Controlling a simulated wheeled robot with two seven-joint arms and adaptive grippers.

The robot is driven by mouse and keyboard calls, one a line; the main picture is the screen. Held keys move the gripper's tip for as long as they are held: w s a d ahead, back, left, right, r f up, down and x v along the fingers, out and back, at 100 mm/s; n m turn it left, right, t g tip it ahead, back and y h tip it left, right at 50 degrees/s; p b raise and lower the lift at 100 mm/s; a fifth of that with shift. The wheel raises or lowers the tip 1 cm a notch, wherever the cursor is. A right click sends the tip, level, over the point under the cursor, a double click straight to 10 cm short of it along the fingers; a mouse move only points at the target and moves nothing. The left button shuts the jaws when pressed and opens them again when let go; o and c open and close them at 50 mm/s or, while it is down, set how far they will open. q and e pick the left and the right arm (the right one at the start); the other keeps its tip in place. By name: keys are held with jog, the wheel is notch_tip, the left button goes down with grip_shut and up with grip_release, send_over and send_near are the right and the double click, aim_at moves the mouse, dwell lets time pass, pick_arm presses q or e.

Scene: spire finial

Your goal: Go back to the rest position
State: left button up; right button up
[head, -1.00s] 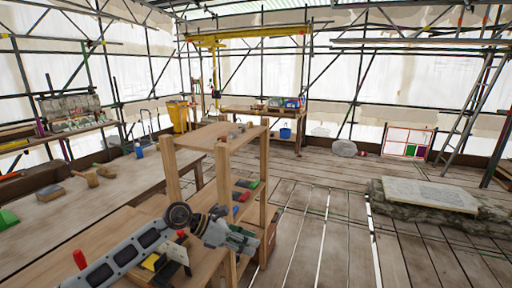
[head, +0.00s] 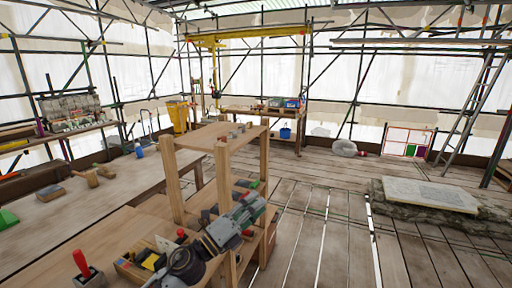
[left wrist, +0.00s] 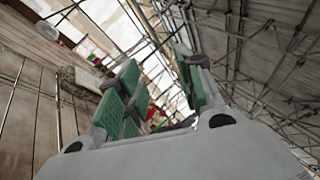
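My left gripper (head: 246,214) is in the head view, in front of the lower part of the wooden shelf unit (head: 215,142), pointing up and to the right. In the left wrist view its two green-padded fingers (left wrist: 160,90) stand apart with background showing between them. I see nothing held between them. My left wrist hangs over the near bench at the bottom of the head view. My right gripper is not in view.
The near wooden bench (head: 95,244) carries a red-handled tool (head: 82,265) and a box of small tools (head: 130,268). A stone slab (head: 430,194) lies at right. The plank floor (head: 320,225) between is clear.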

pick_arm(q)
jog(key=s+a+f+n+t+y, duration=0.1)
jog(key=s+a+f+n+y, duration=0.1)
jog(key=a+f+n+y, duration=1.75)
jog(key=s+a+f+n+g+h, duration=0.1)
jog(key=s+f+n+g, duration=0.45)
jog(key=s, duration=0.65)
jog(key=s+a+f+n+g+h, duration=0.15)
jog(key=s+f+n+g, duration=0.45)
jog(key=s, duration=0.6)
notch_tip(320, 180, down, 34)
jog(key=s+m+g, duration=0.1)
jog(key=s+g, duration=0.1)
jog(key=s, duration=0.1)
jog(key=s+a+f, duration=0.2)
jog(key=s+f, duration=0.8)
jog(key=s, duration=0.1)
jog(key=s+a+f, duration=0.1)
jog(key=s+f, duration=0.8)
jog(key=s, duration=0.2)
jog(key=shift+a+f+g, duration=0.35)
jog(key=shift+a+f, duration=0.05)
